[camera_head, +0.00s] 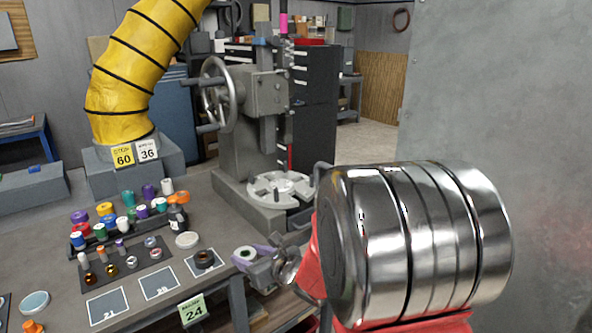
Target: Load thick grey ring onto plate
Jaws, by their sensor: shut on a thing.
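My gripper (264,270) is at lower centre, beside the right edge of the work table. The round, pale, slotted plate (272,184) lies on the base of the grey press, behind and above my gripper. The plate looks bare and stands apart from the ring.
The press (255,110) with its handwheel (217,92) rises over the plate. Coloured spools and small bottles crowd the table's left side. A dark ring (203,259) lies on a marked mat square. A yellow hose (130,75) stands behind. A grey wall panel (500,90) fills the right.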

